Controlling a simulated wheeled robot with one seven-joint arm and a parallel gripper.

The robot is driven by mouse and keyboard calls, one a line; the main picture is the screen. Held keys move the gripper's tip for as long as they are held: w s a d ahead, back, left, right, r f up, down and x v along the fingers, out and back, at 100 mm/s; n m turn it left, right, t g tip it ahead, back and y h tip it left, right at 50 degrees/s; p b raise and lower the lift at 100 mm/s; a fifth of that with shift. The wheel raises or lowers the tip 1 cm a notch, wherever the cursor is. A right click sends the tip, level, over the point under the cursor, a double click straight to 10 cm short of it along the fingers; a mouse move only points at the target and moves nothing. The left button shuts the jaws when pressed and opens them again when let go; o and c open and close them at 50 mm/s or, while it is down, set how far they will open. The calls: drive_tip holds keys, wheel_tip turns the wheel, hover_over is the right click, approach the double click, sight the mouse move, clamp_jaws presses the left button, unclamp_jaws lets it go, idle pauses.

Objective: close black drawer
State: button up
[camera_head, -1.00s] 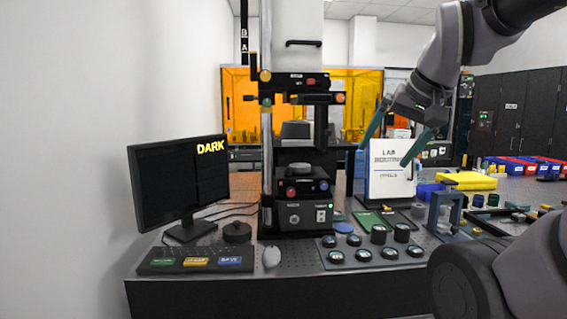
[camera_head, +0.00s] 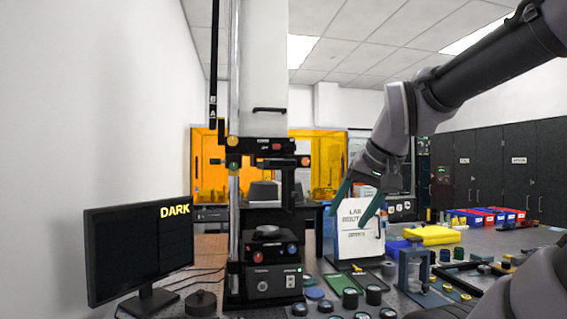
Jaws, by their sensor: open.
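The black interferometer (camera_head: 268,247) stands on the bench left of centre, with knobs on its front and a dark control box (camera_head: 273,283) at its base. I cannot make out for certain which part is the black drawer, and no drawer shows clearly pulled out. A black handle (camera_head: 269,109) is on the white upper housing (camera_head: 263,65). My gripper (camera_head: 349,217) hangs right of the interferometer, pointing down. Its two green fingers are spread apart with nothing held between them. They overlap the white lab sign in the picture; contact cannot be told.
A monitor (camera_head: 138,252) reading DARK stands at left. The white lab sign (camera_head: 360,243) stands right of the interferometer. Several round optics (camera_head: 350,297) lie in front. A yellow tray (camera_head: 432,235) and a blue-grey fixture (camera_head: 413,268) are at right. Black cabinets (camera_head: 510,170) line the back right.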

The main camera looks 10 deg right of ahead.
drive_tip(key=shift+w+a+r+n, duration=0.1)
drive_tip(key=shift+w+r+n, duration=0.25)
drive_tip(key=shift+r+n, duration=0.25)
drive_tip(key=shift+w+a+r+n, duration=0.1)
drive_tip(key=shift+w+r+n, duration=0.25)
drive_tip(key=shift+r, duration=0.3)
clamp_jaws()
drive_tip(key=w+a+r+n+g+y, duration=0.15)
drive_tip(key=w+r+n, duration=0.25)
drive_tip(key=r+n, duration=0.6)
drive_tip(key=w+a+r+n+g+y, duration=0.1)
drive_tip(key=w+a+r+n, duration=0.3)
drive_tip(key=r+n, duration=0.5)
approach(276, 163)
wheel_tip(276, 163, down, 5)
drive_tip(key=s, duration=0.2)
drive_tip(key=shift+w+a+f, duration=0.15)
drive_tip(key=shift+w+a, duration=0.05)
drive_tip(key=shift+w, duration=0.7)
drive_tip(key=shift+w+a+f, duration=0.1)
drive_tip(key=shift+w+a, duration=0.05)
drive_tip(key=shift+w, duration=0.75)
